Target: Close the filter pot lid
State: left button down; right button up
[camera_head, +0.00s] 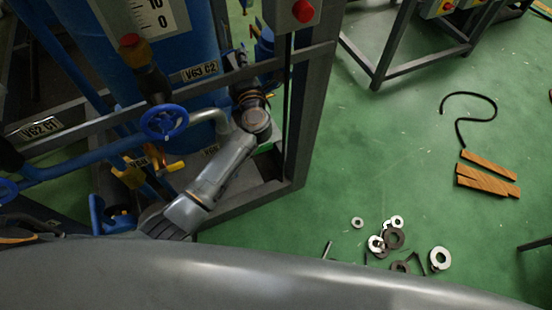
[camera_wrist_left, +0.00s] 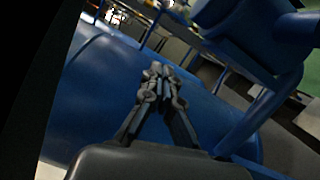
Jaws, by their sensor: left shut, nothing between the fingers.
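I cannot pick out the filter pot lid with certainty in either view. A large blue rounded vessel (camera_wrist_left: 90,90) fills the left and middle of the left wrist view. A blue cylindrical fitting (camera_wrist_left: 255,40) with a flat end is at its upper right. My left gripper (camera_wrist_left: 160,72) is shut and empty, its fingers in front of the blue vessel. In the head view my left gripper (camera_head: 244,68) reaches up beside the grey frame post, right of the blue tank (camera_head: 195,40); its fingertips are hard to make out. My right gripper is not in view.
A grey steel frame (camera_head: 312,110) stands right beside the arm. A blue handwheel (camera_head: 164,122) and pipes with yellow valve handles are left of it. Loose metal rings (camera_head: 440,259) and wooden boards (camera_head: 487,180) lie on the green floor. Open floor lies right of the frame.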

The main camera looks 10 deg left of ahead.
pick_arm(q)
jog(key=s+d+r+m+t+h, duration=0.2)
jog(key=s+d+m+h, duration=1)
jog(key=s+m, duration=0.15)
jog(key=s+f+m+g+h, duration=0.1)
jog(key=s+f+m+g, duration=0.2)
jog(key=f+m+g, duration=0.1)
jog(key=s+d+f+m+g, duration=0.1)
jog(key=s+f+m+g, duration=0.3)
jog(key=f, duration=0.5)
jog(key=shift+s+m+h, duration=0.3)
jog(key=shift+m+h, duration=0.1)
jog(key=shift+m, duration=0.45)
